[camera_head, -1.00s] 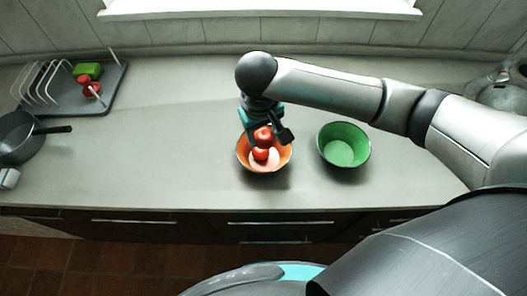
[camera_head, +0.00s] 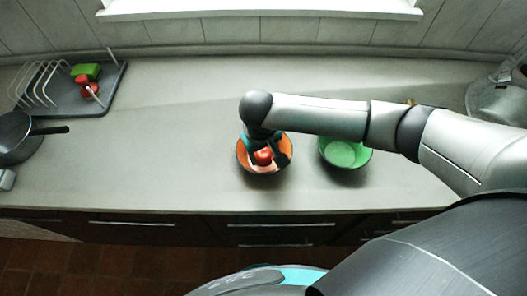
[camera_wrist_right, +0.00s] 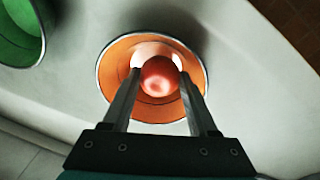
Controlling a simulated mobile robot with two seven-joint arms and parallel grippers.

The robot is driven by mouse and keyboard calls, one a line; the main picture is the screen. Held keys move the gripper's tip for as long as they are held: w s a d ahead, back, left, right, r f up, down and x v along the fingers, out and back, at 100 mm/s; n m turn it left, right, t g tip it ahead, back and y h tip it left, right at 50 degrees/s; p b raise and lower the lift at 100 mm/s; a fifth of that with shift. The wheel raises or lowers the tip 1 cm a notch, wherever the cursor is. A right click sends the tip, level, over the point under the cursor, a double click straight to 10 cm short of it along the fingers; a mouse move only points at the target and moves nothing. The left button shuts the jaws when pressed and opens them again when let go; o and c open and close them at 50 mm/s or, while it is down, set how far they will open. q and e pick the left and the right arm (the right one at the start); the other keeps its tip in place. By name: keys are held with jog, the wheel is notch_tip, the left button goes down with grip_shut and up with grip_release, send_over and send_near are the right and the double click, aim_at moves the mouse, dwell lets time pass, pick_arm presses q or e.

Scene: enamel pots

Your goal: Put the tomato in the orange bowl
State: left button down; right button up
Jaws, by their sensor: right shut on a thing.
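The red tomato (camera_head: 263,157) is between the two fingers of my right gripper (camera_head: 265,159), which is shut on it. They are down at the orange bowl (camera_head: 245,163), with the tomato inside the rim as seen from above. In the right wrist view the tomato (camera_wrist_right: 159,77) sits between the fingertips, over the middle of the orange bowl (camera_wrist_right: 117,70). A pale patch shows behind the tomato; I cannot tell whether the tomato touches the bowl's bottom. My left gripper is not in view.
A green bowl (camera_head: 345,153) stands just right of the orange bowl, partly under my right arm. A dark rack tray (camera_head: 62,100) with a green sponge (camera_head: 88,71) and a red item (camera_head: 87,89) is at the left. A dark pan (camera_head: 14,140) lies at the left edge.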

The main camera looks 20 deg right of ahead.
aim_at(261, 161)
jog(key=shift+f, duration=0.3)
jog(key=o, duration=1.4)
jog(key=r, duration=0.4)
jog(key=r+p, duration=0.1)
jog(key=r, duration=0.3)
jog(key=s+a+r+p, duration=0.1)
jog(key=r, duration=0.3)
jog(key=shift+s+r, duration=0.1)
jog(key=shift+r, duration=0.3)
